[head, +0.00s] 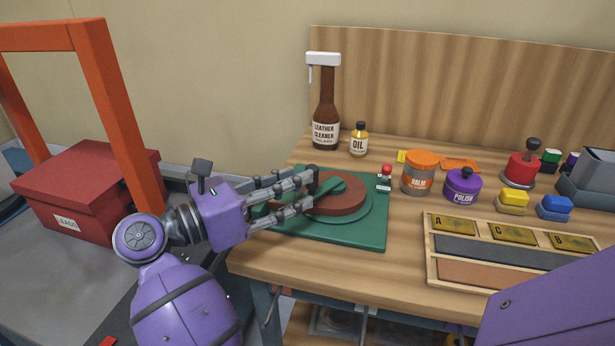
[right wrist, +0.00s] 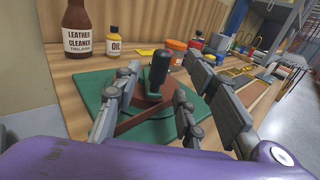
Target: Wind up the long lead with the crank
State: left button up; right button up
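The winder is a brown round reel (head: 338,200) on a green base board (head: 370,232) at the table's left end. A green crank arm (head: 327,186) lies across it. The crank's upright black handle (right wrist: 159,66) shows in the right wrist view. My right gripper (head: 312,187) reaches over the reel from the left. In the right wrist view its fingers (right wrist: 157,95) stand apart on either side of the handle, with gaps visible. The brown band (right wrist: 145,118) at the reel may be the lead; I cannot tell it apart from the reel. My left gripper is out of view.
Behind stand a leather cleaner bottle (head: 326,118) and an oil bottle (head: 358,140). A wooden tray (head: 432,262) lies front right. A red leads box (head: 78,190) is left.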

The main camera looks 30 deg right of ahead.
jog(key=a, duration=0.7)
jog(key=shift+c, duration=0.4)
